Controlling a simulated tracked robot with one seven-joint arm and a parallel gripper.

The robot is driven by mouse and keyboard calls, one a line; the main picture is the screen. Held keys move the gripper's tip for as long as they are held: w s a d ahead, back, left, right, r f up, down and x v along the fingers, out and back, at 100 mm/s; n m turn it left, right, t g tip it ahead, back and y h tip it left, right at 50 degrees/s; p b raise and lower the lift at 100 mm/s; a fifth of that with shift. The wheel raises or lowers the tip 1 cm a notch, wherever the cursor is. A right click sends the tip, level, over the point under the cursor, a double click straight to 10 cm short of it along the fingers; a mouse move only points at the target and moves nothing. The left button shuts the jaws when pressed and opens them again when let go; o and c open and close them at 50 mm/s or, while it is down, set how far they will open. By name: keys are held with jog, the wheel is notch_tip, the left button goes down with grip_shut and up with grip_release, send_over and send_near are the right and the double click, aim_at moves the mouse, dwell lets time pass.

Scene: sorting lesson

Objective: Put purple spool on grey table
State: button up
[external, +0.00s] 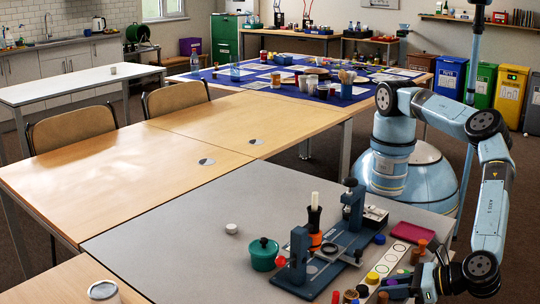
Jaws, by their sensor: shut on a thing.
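The grey table (180,240) fills the lower middle of the external view. My gripper (400,285) is low at the table's right front corner, among small coloured pieces.
A blue press-like fixture (325,255) with an orange and black piece stands on the grey table. A green pot (263,254), white cap (231,229), dark red tray (412,232) and white strip with coloured discs (388,260) lie around it. The table's left part is clear.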

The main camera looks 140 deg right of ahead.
jog(key=o, duration=0.7)
